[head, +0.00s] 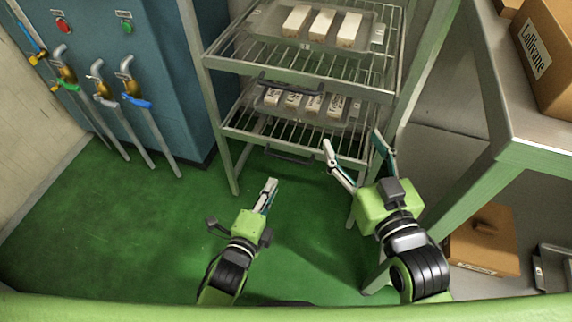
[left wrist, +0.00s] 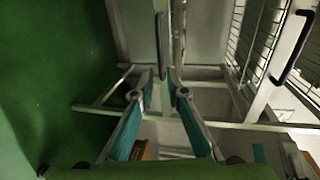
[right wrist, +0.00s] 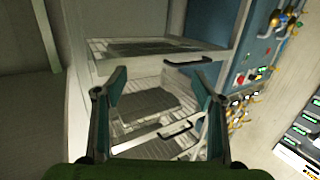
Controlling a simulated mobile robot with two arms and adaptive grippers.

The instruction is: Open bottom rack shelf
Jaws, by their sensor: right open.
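The metal rack (head: 216,100) stands at the back centre with wire shelves. A dark handle (head: 288,157) is on the front of its bottom shelf (head: 262,137), and another handle (head: 290,84) is on the shelf edge above. My left gripper (head: 272,183) is low in front of the rack, apart from the bottom handle; its fingertips (left wrist: 161,73) show a narrow empty gap. A handle (left wrist: 161,45) appears beyond them. My right gripper (head: 354,140) is wide open and empty at the rack's front right. The right wrist view shows a handle (right wrist: 175,130) beyond its fingers (right wrist: 160,85).
Trays of white blocks (head: 322,25) and wrapped bars (head: 293,98) sit on the rack. A blue cabinet with pipes (head: 128,75) stands left. A metal table (head: 518,145) with cardboard boxes (head: 548,50) stands right. Green floor (head: 130,230) is clear at left.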

